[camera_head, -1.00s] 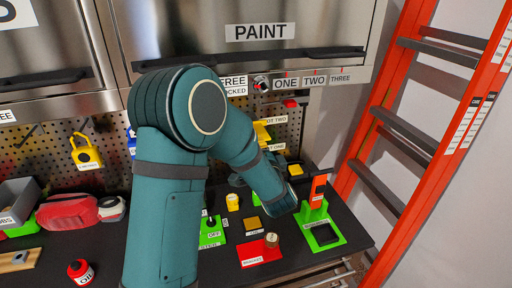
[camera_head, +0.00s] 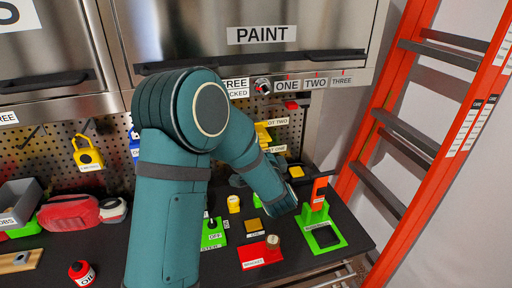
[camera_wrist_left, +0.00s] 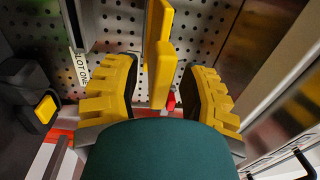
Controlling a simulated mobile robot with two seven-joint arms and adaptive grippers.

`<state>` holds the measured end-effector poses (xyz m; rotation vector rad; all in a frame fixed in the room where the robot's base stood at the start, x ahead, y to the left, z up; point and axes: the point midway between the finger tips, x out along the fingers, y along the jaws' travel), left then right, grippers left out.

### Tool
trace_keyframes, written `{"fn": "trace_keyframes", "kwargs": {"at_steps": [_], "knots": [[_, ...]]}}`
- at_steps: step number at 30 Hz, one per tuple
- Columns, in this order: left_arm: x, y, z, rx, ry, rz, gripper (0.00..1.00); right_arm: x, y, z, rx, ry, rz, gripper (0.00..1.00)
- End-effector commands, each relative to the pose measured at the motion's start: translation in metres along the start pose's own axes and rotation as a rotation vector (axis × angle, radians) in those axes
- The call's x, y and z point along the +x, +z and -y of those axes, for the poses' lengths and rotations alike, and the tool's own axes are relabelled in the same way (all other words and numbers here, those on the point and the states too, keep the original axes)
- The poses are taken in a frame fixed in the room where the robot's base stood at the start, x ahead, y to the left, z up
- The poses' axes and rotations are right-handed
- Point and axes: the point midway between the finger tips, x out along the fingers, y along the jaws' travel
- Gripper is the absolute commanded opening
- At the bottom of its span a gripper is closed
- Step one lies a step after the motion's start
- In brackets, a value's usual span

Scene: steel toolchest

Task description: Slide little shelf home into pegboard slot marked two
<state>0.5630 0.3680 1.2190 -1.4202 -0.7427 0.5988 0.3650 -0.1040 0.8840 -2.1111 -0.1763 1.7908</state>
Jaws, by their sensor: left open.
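The little yellow shelf (camera_head: 263,133) is at the pegboard (camera_head: 290,125), partly hidden behind my left arm in the head view. The slot two label (camera_head: 275,121) is beside it, and the slot one label (camera_head: 274,149) is lower down. In the left wrist view the yellow shelf (camera_wrist_left: 160,55) shows as upright yellow plates between the fingers. My left gripper (camera_wrist_left: 160,95) is open, with one ridged yellow finger on each side of the shelf and visible gaps between. The slot one label (camera_wrist_left: 78,72) is at the left there. My right gripper is not in view.
Below the pegboard, the dark worktop holds a green stand (camera_head: 322,235), a red base (camera_head: 258,253), a green switch box (camera_head: 212,235) and a yellow cup (camera_head: 233,203). A steel cabinet (camera_head: 260,60) overhangs. An orange ladder (camera_head: 430,110) stands at the right.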

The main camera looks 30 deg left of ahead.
Motion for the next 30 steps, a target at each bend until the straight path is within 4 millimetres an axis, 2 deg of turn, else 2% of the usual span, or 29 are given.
{"fn": "trace_keyframes", "kwargs": {"at_steps": [5,18,24,30], "knots": [[-0.017,-0.002,0.000,0.000,0.001,-0.004,0.42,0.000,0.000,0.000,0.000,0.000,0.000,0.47],[-0.100,-0.001,0.000,0.001,-0.001,-0.004,0.42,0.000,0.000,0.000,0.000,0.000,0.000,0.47],[-0.117,-0.001,0.000,-0.001,-0.001,-0.001,0.42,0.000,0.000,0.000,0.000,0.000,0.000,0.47],[-0.119,0.000,0.001,-0.001,-0.002,0.000,0.42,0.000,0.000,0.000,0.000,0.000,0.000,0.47]]}}
